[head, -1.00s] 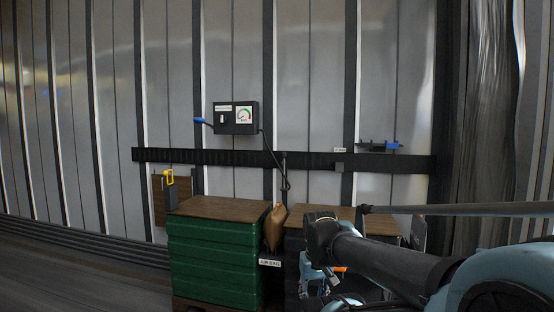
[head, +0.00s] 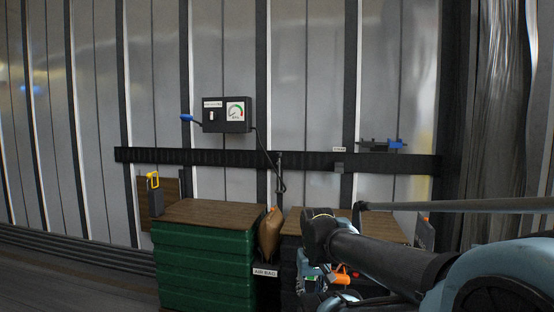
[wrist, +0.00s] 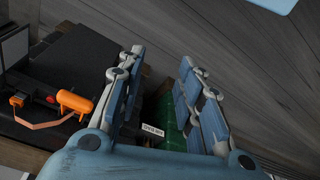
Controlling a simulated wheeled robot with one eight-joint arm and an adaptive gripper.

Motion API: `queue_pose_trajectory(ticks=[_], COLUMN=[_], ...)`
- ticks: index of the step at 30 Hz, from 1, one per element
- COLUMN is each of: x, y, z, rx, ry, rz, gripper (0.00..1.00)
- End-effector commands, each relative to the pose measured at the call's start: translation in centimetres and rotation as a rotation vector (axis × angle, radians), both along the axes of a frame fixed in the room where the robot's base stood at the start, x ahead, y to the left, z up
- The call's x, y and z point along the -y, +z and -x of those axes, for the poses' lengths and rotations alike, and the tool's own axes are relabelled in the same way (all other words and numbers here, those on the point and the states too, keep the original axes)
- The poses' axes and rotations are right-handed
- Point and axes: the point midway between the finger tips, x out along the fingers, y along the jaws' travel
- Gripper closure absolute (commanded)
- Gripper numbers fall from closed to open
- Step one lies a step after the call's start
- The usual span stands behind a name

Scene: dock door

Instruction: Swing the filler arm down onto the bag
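A brown bag (head: 269,234) stands upright in the gap between two stacks, above a label reading "AIR BAG" (head: 265,272). A black gauge box (head: 226,115) with a blue lever (head: 188,118) is on the wall. A black hose (head: 267,155) runs down from it to a dark piece (head: 280,172) hanging just above the bag; I cannot tell whether this is the filler arm. My gripper (wrist: 161,62) is open and empty in the wrist view, its fingers apart above the floor. In the head view it is mostly hidden behind my arm, right of the bag.
A green crate stack (head: 208,262) with a wooden top stands left of the bag. A dark stack with a wooden top (head: 293,222) stands right, partly behind my arm. A grey bar (head: 460,206) crosses the right side. An orange-handled item (wrist: 74,104) lies on a dark surface.

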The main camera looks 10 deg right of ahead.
Motion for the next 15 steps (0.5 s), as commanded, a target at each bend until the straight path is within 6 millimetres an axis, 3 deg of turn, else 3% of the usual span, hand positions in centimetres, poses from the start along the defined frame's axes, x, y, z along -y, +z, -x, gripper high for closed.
queue_pose_trajectory(ticks=[8,11,14,15], x=[0.9,0.7,0.1,-1.4], y=[0.0,1.0,2.3,3.0], z=[-0.1,0.4,-1.0,-2.0], rx=[0.000,0.020,0.037,0.045], ry=[-0.021,-0.013,0.012,0.031], rz=[-0.001,-0.011,-0.041,-0.058], gripper=[0.63,0.63,0.63,0.63])
